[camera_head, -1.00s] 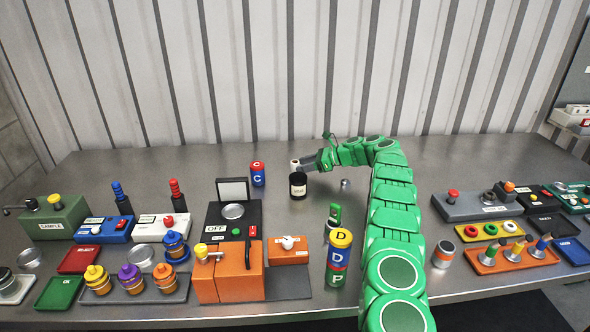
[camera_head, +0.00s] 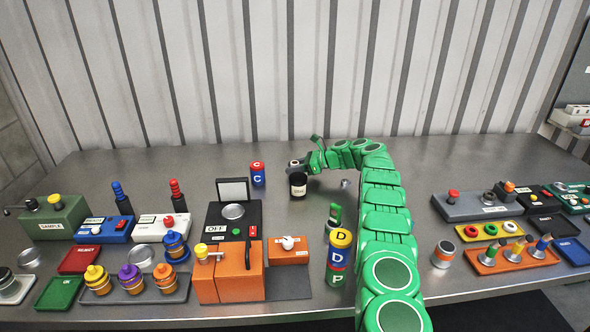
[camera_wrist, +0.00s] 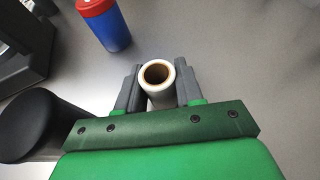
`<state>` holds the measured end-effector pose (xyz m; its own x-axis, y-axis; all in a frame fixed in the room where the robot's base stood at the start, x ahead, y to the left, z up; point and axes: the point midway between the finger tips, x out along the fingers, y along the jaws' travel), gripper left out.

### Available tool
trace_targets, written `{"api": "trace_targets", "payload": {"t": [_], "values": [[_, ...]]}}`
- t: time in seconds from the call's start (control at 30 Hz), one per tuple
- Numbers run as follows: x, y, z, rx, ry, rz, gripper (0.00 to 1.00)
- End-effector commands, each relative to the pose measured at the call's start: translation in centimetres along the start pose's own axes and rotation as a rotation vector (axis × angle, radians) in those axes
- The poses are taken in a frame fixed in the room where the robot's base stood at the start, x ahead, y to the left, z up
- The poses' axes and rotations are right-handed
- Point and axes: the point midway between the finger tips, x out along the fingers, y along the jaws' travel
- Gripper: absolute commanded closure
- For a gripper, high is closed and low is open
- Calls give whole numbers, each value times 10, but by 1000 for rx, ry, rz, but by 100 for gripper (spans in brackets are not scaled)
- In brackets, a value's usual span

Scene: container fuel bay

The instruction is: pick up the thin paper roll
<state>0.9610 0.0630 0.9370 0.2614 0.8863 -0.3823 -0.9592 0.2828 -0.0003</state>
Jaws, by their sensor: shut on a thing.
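The thin paper roll (camera_wrist: 158,90) is a white upright tube with a brown core, seen from above in the wrist view. My gripper (camera_wrist: 158,88) has one grey finger on each side of it and is shut on it. In the head view my gripper (camera_head: 300,164) is at the back middle of the table, behind a black cup with a white label (camera_head: 298,186). The roll is mostly hidden there by the gripper and the cup. I cannot tell whether the roll still touches the table.
A red and blue can marked C (camera_head: 257,174) stands just left of the gripper; it also shows in the wrist view (camera_wrist: 105,22). The black cup (camera_wrist: 38,125) is close beside the gripper. A small metal piece (camera_head: 346,183) lies to the right.

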Motion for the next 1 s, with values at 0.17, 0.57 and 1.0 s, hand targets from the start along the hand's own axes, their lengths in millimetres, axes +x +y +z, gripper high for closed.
{"api": "trace_targets", "payload": {"t": [0.17,0.57,1.0], "values": [[-1,0,1,0,0,0,92],[-13,1,30,0,1,-1,92],[-25,16,46,1,-1,0,92]]}}
